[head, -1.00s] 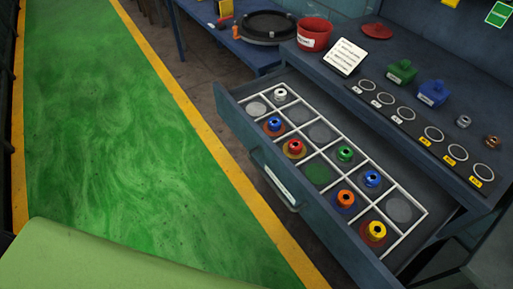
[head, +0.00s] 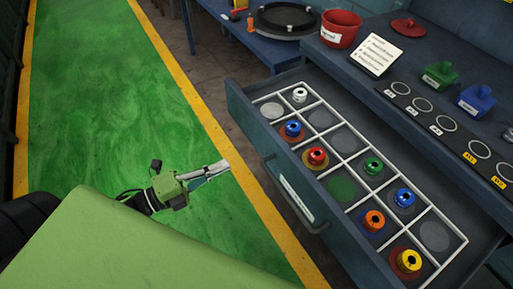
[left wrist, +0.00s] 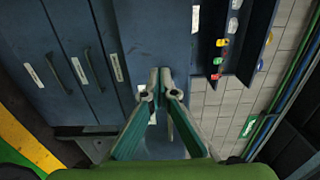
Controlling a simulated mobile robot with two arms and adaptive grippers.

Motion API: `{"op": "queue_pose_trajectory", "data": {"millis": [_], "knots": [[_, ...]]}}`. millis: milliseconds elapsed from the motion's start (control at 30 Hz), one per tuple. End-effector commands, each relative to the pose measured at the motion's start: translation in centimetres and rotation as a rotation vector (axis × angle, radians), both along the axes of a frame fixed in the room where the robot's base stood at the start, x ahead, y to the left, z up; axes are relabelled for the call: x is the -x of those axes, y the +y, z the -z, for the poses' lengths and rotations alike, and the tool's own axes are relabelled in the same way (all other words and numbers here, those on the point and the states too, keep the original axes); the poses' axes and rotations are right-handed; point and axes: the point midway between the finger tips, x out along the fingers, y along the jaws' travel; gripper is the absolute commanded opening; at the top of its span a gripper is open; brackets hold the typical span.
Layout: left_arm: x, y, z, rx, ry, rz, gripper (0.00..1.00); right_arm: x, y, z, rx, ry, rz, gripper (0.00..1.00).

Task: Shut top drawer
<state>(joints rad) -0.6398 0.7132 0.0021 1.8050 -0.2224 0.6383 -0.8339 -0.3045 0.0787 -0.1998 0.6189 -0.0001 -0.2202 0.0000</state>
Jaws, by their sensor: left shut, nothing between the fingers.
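The open drawer (head: 247,122) is blue-grey and sticks far out of the workbench in the head view. Its front has a handle (head: 316,224) and a white label. Inside, a white grid holds several coloured round pieces, such as a white one (head: 299,95), a red one (head: 316,157) and a yellow one (head: 408,262). My left gripper (head: 224,168) is shut and empty, to the left of the drawer front and apart from it. In the left wrist view its fingers (left wrist: 161,84) meet before a blue cabinet (left wrist: 75,25). My right gripper is not in view.
The bench top holds a red pot (head: 340,29), a card (head: 374,55), a green block (head: 440,75), a blue block (head: 476,101) and a strip of rings. A round black tray (head: 286,20) stands on a table behind. The green floor (head: 95,110) left of the drawer is clear.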

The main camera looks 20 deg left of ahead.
Motion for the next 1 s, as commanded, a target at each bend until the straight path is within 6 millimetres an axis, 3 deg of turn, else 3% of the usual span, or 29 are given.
{"op": "queue_pose_trajectory", "data": {"millis": [533,733,1000], "knots": [[-7.4,-5.2,-0.2,0.001,0.000,-0.003,0.00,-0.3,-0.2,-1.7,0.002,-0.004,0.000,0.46],[-8.7,-6.2,0.0,0.002,0.003,-0.004,0.00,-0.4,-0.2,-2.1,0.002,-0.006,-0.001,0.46],[-9.1,-6.5,0.1,0.001,0.003,-0.003,0.00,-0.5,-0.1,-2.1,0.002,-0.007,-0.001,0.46]]}}
